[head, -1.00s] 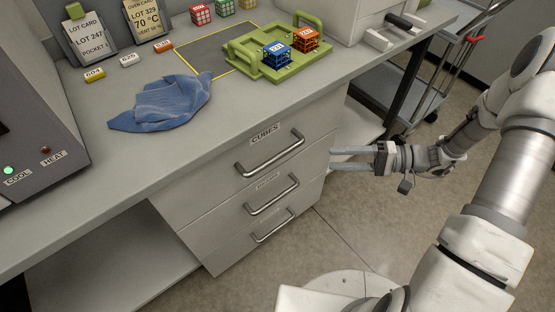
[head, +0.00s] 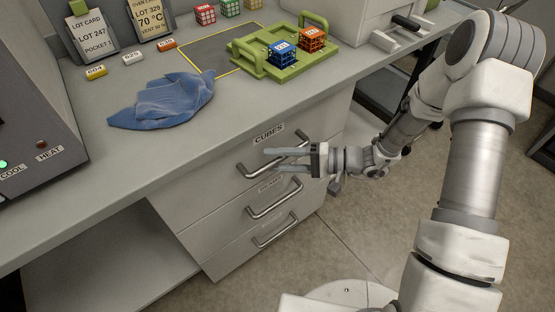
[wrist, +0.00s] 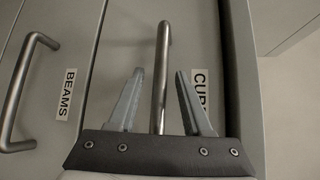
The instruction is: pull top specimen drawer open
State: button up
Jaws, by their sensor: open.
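The top drawer (head: 228,163), labelled CUBES, is shut in the grey cabinet under the bench. Its bar handle (head: 252,170) is metal, and it also shows in the wrist view (wrist: 162,60). My gripper (head: 272,160) is open in front of this drawer, its fingers over the right part of the handle. In the wrist view, my gripper (wrist: 158,85) has one finger on each side of the bar, with gaps visible on both sides. I cannot tell how deep the bar sits between the fingers.
Two lower drawers have similar handles; the middle handle (head: 272,198) is just below my gripper. On the bench are a blue cloth (head: 165,98), a green tray (head: 262,71) with a blue and an orange lattice cube, and card stands. Open floor lies right of the cabinet.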

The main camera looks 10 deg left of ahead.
grip_shut()
dwell(1.4)
